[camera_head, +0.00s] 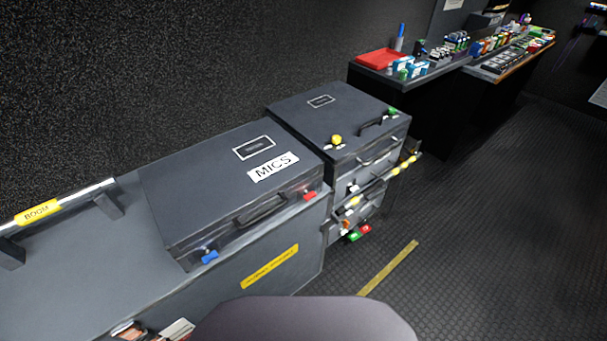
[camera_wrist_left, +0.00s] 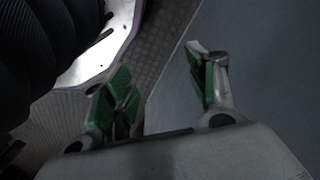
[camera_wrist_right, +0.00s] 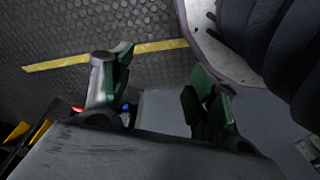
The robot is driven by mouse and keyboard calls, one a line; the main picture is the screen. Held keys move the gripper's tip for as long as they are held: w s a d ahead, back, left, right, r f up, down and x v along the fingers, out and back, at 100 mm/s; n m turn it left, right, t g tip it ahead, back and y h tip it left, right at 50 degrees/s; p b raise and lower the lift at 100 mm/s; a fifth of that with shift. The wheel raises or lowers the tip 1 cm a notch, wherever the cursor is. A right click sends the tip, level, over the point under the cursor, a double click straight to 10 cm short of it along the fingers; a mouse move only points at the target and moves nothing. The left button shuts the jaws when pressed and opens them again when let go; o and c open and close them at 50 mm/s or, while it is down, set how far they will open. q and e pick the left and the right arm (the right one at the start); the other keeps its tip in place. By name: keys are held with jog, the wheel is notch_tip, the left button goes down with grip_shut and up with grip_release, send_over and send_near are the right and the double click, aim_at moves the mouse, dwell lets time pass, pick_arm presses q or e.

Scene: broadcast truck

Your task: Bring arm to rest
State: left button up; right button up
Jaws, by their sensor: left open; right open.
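My left gripper (camera_wrist_left: 160,85) shows in the left wrist view, open and empty, its two green-padded fingers apart. Behind it are the dark floor and a plain grey surface. My right gripper (camera_wrist_right: 160,90) shows in the right wrist view, open and empty, with floor and a grey surface behind its fingers. My own base and dark ribbed body parts show beside each gripper. Neither gripper shows in the head view.
A black MICS case (camera_head: 215,195) lies on a grey cabinet (camera_head: 90,265) beside a boom pole (camera_head: 60,203). A drawer unit (camera_head: 310,110) stands next to it. Cluttered counters (camera_head: 420,85) are farther back. The floor (camera_head: 470,230) on the right is clear, with a yellow strip (camera_head: 388,268).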

pick_arm(q)
jog(key=s+a+r+p, duration=0.1)
jog(key=s+a+p, duration=0.2)
jog(key=s+p, duration=0.5)
jog(key=s+a+r+p, duration=0.1)
jog(key=s+a+p, duration=0.2)
jog(key=s+p, duration=0.6)
jog(key=shift+s+g+y, duration=0.3)
jog(key=shift+s+g, duration=0.1)
jog(key=shift+s, duration=0.25)
pick_arm(e)
jog(key=s+d+r, duration=0.1)
jog(key=s+d, duration=0.2)
jog(key=s, duration=0.6)
jog(key=s+d+r, duration=0.1)
jog(key=s+d, duration=0.2)
jog(key=s, duration=0.6)
jog(key=shift+s+g+h, duration=0.15)
jog(key=shift+g+h, duration=0.15)
jog(key=shift+g, duration=0.1)
